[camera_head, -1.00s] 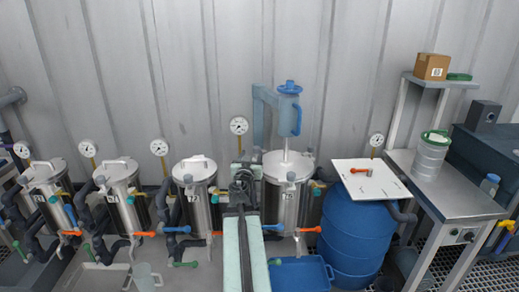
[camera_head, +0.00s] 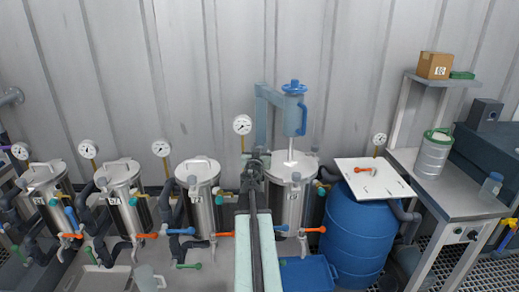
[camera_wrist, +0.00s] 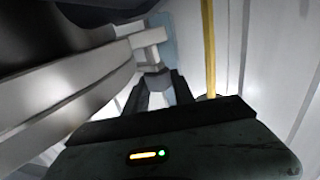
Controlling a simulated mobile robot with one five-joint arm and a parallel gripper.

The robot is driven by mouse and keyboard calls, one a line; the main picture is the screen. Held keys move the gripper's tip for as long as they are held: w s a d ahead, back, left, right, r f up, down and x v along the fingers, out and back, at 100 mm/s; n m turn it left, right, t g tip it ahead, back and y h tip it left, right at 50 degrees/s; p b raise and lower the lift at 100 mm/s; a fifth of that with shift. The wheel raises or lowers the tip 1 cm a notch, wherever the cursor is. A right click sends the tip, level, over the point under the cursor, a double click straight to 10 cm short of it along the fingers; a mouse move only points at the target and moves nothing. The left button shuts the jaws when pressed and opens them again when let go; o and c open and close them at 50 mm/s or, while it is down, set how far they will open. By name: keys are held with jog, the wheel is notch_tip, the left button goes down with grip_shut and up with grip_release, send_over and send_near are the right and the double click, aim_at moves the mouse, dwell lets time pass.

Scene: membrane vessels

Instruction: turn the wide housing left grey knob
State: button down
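The wide housing (camera_head: 288,208) is the broad steel vessel right of centre in the head view, below a blue upright column. My gripper (camera_head: 256,158) is at its upper left side, and my arm hides that side in the head view. In the wrist view my gripper's two dark fingers (camera_wrist: 158,92) are apart, pointing at a grey knob-like piece (camera_wrist: 154,78) between or just beyond their tips. I cannot tell whether they touch it. A pale block (camera_wrist: 148,40) stands behind it, beside the housing's steel bands (camera_wrist: 75,95).
A yellow pipe (camera_wrist: 208,45) rises just right of the fingers in the wrist view. Narrower steel housings (camera_head: 203,195) stand to the left with gauges and coloured valve handles. A blue barrel (camera_head: 352,235) with a white board stands right of the wide housing.

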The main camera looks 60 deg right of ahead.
jog(key=shift+s+n+t+y, duration=0.15)
jog(key=shift+n+t+y, duration=0.6)
jog(key=shift+t, duration=0.35)
jog(key=shift+n+t+y, duration=0.55)
jog(key=shift+n+t, duration=0.2)
jog(key=shift+t, duration=0.15)
jog(key=c, duration=1.1)
grip_release()
jog(key=shift+o, duration=0.2)
jog(key=shift+a, duration=0.1)
